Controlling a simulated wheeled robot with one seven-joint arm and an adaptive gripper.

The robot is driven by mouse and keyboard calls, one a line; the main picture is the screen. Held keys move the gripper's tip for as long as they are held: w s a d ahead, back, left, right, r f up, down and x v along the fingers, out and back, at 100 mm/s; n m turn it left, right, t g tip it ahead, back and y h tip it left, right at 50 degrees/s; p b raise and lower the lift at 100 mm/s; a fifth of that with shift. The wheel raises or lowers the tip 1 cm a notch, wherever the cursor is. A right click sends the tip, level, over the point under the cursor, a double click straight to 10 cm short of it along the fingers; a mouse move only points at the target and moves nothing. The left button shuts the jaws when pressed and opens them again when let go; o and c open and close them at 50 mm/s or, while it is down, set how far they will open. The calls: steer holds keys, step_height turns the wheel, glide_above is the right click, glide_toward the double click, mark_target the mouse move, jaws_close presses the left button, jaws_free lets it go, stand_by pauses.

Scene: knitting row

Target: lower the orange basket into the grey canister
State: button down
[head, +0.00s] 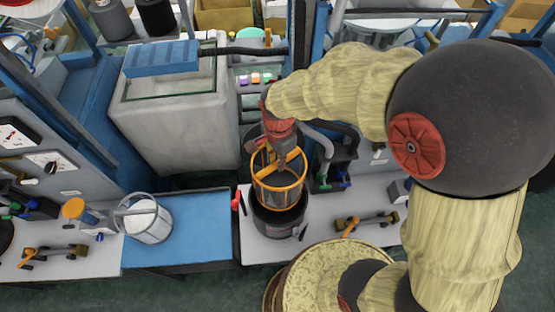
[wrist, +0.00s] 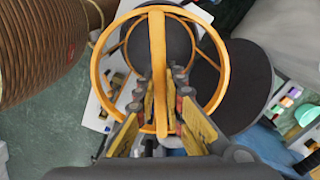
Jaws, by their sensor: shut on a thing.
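The orange basket (head: 279,187), an open frame with a round rim and a handle bar across its top, hangs upright from my gripper (head: 283,157). In the wrist view my gripper (wrist: 166,108) is shut on the handle bar of the basket (wrist: 157,40). The dark grey canister (head: 280,222) stands upright on the light bench, directly under the basket. The basket's lower part overlaps the canister's mouth in the head view; I cannot tell how far inside it is. In the wrist view a dark round opening shows through the basket's rim.
A dark round disc (wrist: 232,82) lies beside the basket in the wrist view. A clear container with white contents (head: 148,222) stands left on the blue mat (head: 200,225). A red-handled tool (head: 236,199) lies left of the canister. A large grey tank (head: 172,125) stands behind left.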

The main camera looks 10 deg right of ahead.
steer(key=shift+f+b, duration=6.2)
steer(key=shift+f, duration=2.65)
step_height(320, 180, down, 10)
steer(key=b, duration=0.6)
steer(key=shift+f, duration=0.1)
steer(key=c, duration=1.8)
jaws_free()
steer(key=shift+o, duration=0.2)
steer(key=o, duration=0.5)
steer(key=shift+o, duration=0.2)
